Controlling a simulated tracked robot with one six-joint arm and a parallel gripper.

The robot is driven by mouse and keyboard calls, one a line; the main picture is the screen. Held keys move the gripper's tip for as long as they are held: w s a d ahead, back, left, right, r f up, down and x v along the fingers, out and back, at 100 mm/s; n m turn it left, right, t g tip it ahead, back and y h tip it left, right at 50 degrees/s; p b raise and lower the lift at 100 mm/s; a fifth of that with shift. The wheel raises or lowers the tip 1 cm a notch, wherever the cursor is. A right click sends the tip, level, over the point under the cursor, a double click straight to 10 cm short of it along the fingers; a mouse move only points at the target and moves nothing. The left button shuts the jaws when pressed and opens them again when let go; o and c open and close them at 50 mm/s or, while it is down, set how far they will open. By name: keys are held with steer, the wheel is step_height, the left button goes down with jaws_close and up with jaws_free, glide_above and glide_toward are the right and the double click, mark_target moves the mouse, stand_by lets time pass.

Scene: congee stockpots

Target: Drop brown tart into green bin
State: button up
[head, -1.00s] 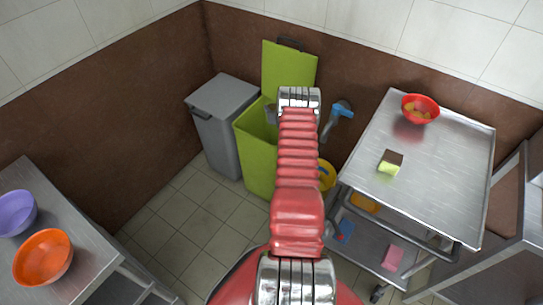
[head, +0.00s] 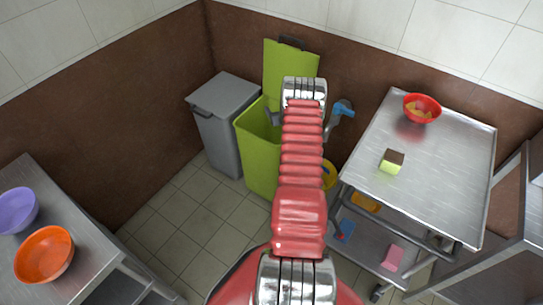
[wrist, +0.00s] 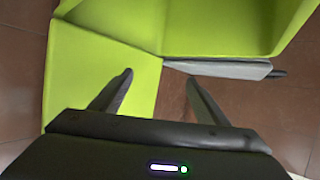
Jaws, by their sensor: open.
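The green bin (head: 257,160) stands on the floor against the back wall with its lid (head: 290,68) raised. Its green panels fill much of the upper wrist view (wrist: 215,25). My arm reaches out to the bin and covers part of its opening. My gripper (wrist: 159,77) is open, with nothing between its two dark fingers, close to the bin's green surfaces. I see no clear brown tart in either view; the inside of the bin is mostly hidden. A small block with a brown top and yellow-green side (head: 392,161) lies on the steel cart.
A grey lidded bin (head: 225,125) stands left of the green one. The steel cart (head: 440,185) at right carries a red bowl (head: 422,108) with yellowish pieces. An orange bowl (head: 44,256) and a purple bowl (head: 17,211) sit on the left counter. Tiled floor is clear between.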

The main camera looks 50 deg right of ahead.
steer(key=v, duration=1)
steer(key=shift+s+a, duration=0.2)
steer(key=shift+a, duration=0.05)
steer(key=shift+r, duration=0.1)
stand_by(0.6)
steer(key=w+a+r+n+g+y, duration=0.1)
steer(key=w+a+r, duration=0.35)
steer(key=r, duration=0.35)
steer(key=w+a+r+n, duration=0.1)
steer(key=w+a+r, duration=0.35)
steer(key=r, duration=0.35)
steer(key=a+r+g+y, duration=0.1)
steer(key=a+r, duration=0.6)
steer(key=a, duration=0.2)
steer(key=a+r+g, duration=0.1)
steer(key=a+r, duration=0.6)
steer(key=a, duration=0.2)
steer(key=s+a+r+n+y, duration=0.1)
steer(key=s+a+r, duration=0.35)
steer(key=a, duration=0.45)
steer(key=s+a+r+n+y, duration=0.1)
steer(key=s+a+r+y, duration=0.15)
steer(key=s+a, duration=0.55)
steer(key=s+a+n+g+y, duration=0.2)
steer(key=s+a, duration=1.2)
steer(key=a, duration=0.1)
steer(key=shift+s+r+n+g, duration=0.3)
steer(key=shift+s+r+n, duration=0.1)
